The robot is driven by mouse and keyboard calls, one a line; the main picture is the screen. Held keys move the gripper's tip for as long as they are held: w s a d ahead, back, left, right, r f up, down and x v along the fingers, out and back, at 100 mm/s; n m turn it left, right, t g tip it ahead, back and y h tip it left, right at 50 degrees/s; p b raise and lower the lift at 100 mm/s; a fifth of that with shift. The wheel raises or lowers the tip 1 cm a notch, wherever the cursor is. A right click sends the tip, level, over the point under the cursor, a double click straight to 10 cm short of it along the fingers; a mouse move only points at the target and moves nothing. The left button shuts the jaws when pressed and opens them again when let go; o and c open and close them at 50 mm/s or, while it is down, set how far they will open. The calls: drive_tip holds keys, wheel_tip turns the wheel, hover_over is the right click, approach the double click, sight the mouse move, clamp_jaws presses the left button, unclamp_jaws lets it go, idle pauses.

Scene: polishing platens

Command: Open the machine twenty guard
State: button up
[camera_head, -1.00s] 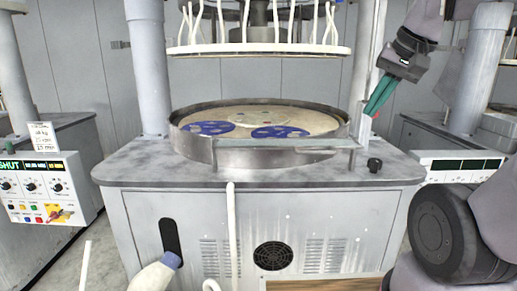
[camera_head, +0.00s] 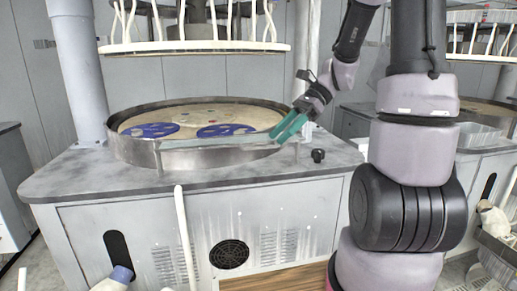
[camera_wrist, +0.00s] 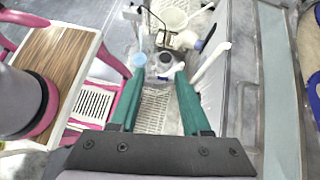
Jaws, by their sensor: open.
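The polishing machine (camera_head: 190,190) stands in the middle of the head view, with no readable number. Its round pale platen (camera_head: 200,113) carries blue discs and sits inside a metal rim. A straight, pale guard panel (camera_head: 215,144) crosses the front of the rim, ending near a small post at the right. My gripper (camera_head: 281,134) has green fingers and is at the panel's right end, pointing down and left; I cannot tell whether it touches. In the wrist view my gripper (camera_wrist: 160,75) is open, with nothing clearly between its fingers.
A black knob (camera_head: 318,155) stands on the deck right of the panel. A white upper plate with hoses (camera_head: 195,47) hangs above the platen. A white pipe (camera_head: 186,235) runs up the machine's front. The wrist view shows a wooden-topped pink frame (camera_wrist: 48,65) at left.

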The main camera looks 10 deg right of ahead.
drive_tip(key=w+d+f+m+t+y, duration=0.2)
drive_tip(key=w+f+m+y, duration=0.4)
drive_tip(key=w+m, duration=0.25)
drive_tip(key=m+t+y, duration=0.3)
drive_tip(key=m+t, duration=0.3)
drive_tip(key=m, duration=0.3)
approach(259, 147)
drive_tip(key=shift+y, duration=0.3)
drive_tip(key=x, duration=1)
drive_tip(key=shift+w+f, duration=0.4)
clamp_jaws()
